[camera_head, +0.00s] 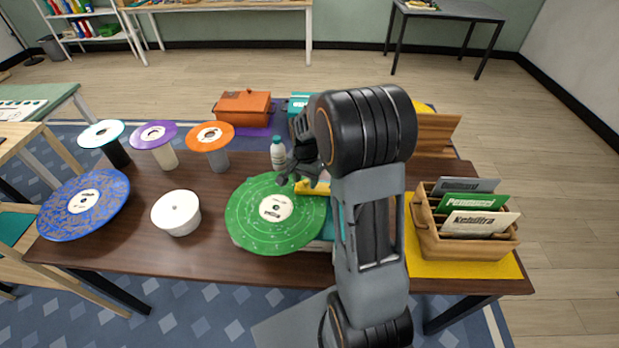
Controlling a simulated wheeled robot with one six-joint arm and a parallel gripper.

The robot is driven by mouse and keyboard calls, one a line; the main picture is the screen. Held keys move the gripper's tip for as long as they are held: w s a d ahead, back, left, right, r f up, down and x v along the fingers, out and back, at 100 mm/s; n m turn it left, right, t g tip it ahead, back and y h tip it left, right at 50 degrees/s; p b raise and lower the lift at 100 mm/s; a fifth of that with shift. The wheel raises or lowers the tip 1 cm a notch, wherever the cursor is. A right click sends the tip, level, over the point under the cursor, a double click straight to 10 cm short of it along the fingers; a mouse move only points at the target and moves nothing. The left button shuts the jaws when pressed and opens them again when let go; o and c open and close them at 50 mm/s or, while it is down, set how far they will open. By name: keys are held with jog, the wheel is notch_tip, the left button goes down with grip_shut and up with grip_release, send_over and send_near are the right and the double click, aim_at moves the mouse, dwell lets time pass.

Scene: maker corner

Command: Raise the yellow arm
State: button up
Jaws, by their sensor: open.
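The yellow arm (314,188) is a short yellow bar low over the back right edge of a green disc (248,212), which has a cream centre label. Its right end is hidden behind my arm. My dark gripper (290,183) is open at the left end of the yellow arm, with its fingers pointing down. I cannot tell whether the fingers touch the yellow arm or are around it.
A white bottle (278,154) stands close behind my gripper. A wooden crate (465,238) with cards stands at the right. A white drum (177,213), a blue disc (84,206) and discs on stands, including an orange one (211,136), are at the left. An orange box (243,107) is behind.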

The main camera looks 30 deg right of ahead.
jog(key=shift+f, duration=0.25)
jog(key=shift+c, duration=0.3)
grip_shut()
